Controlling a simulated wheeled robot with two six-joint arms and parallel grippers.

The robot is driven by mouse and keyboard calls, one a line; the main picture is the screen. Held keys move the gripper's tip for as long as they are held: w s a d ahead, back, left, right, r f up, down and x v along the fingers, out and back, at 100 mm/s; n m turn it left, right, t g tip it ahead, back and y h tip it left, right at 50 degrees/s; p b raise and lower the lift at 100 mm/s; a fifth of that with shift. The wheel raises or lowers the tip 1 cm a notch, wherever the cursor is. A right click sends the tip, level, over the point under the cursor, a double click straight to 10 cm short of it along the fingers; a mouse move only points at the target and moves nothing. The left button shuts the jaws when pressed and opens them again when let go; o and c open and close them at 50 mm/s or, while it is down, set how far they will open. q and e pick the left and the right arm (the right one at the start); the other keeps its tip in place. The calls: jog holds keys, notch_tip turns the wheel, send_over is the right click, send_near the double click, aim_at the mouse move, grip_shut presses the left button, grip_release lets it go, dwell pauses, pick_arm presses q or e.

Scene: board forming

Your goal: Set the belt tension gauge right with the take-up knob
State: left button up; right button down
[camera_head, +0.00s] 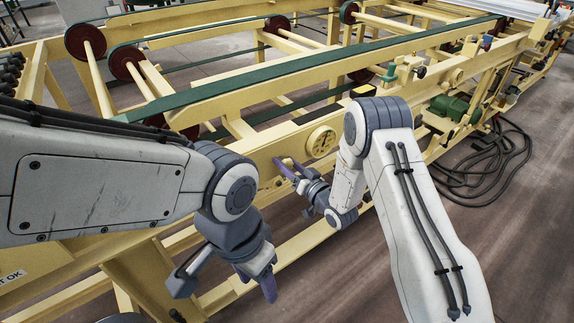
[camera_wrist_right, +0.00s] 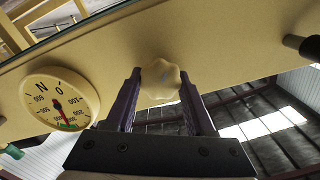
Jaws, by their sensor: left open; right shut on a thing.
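The round cream tension gauge (camera_head: 321,142) is on the yellow side rail. The pale lobed take-up knob (camera_wrist_right: 161,76) is on the rail beside the gauge. My right gripper (camera_wrist_right: 160,92) is shut on the knob, one dark finger on each side. In the head view my right gripper (camera_head: 286,168) is at the rail, left of the gauge; the knob is hard to make out there. My left gripper (camera_head: 226,287) is open and empty, below the rail.
The green belt (camera_head: 300,77) runs along the yellow conveyor frame, with dark red pulleys (camera_head: 86,38) at the left. A green motor (camera_head: 450,107) and black cables (camera_head: 492,165) lie to the right.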

jog(key=shift+m, duration=0.4)
jog(key=shift+c, duration=1.3)
grip_release()
jog(key=v, duration=1)
jog(key=shift+s+d+b, duration=0.15)
jog(key=shift+b, duration=0.3)
